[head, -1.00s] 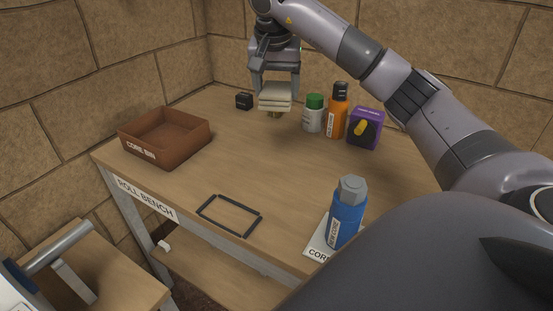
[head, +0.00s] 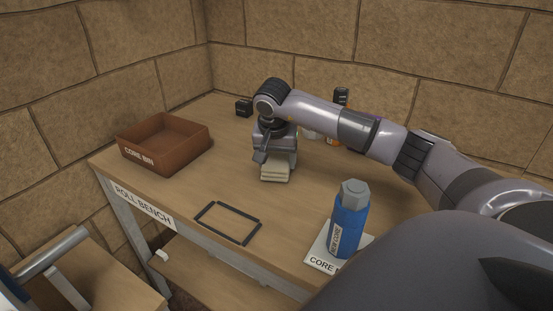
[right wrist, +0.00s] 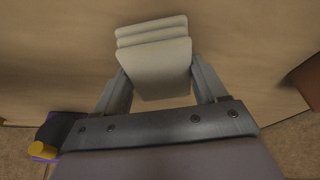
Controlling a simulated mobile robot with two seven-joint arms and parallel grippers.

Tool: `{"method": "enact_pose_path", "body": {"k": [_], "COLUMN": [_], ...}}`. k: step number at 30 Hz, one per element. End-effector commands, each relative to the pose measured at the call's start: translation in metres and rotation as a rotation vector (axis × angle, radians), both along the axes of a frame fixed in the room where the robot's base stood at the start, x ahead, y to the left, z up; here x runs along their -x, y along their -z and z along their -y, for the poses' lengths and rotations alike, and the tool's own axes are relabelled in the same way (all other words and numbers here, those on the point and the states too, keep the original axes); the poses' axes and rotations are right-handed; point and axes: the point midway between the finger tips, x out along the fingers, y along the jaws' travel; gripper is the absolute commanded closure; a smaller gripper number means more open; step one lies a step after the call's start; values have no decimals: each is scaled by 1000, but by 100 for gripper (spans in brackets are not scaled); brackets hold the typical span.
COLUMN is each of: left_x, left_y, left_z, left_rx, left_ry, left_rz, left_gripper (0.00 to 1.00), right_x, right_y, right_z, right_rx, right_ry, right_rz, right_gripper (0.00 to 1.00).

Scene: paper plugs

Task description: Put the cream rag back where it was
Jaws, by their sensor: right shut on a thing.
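The cream rag (head: 277,173) is a folded, layered pad. My right gripper (right wrist: 162,78) is shut on it, with one finger on each side in the right wrist view, where the rag (right wrist: 153,50) sticks out past the fingers. In the head view the rag is over the middle of the bench, behind the black outline frame (head: 228,222), partly hidden by my gripper. I cannot tell whether it touches the bench top. The outline frame lies flat and empty near the front edge. My left gripper is not in view.
A brown core bin (head: 165,146) stands at the left of the roll bench (head: 190,180). A blue bottle (head: 349,218) stands on a white label card at the front right. A small black box (head: 244,107) sits at the back; other containers there are mostly hidden by my arm.

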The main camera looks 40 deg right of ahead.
Motion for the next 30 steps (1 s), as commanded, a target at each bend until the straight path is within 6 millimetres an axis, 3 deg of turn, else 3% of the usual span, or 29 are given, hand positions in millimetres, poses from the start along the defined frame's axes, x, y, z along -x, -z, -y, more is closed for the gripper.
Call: {"method": "enact_pose_path", "body": {"k": [11,12,13,14,23,30], "left_x": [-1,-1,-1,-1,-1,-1], "left_y": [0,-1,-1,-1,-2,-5], "left_z": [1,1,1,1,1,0], "left_rx": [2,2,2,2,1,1], "left_ry": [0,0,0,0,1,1], "left_rz": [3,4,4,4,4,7], "left_gripper": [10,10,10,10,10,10], "right_x": [0,0,0,0,0,4], "right_y": [5,4,4,4,2,-30], "right_z": [0,0,0,0,0,-7], "right_rx": [-1,-1,-1,0,-1,1], "right_ry": [0,0,0,1,0,-1], "right_rz": [2,2,2,2,2,7], "right_gripper": [53,16,6,3,3,3]}}
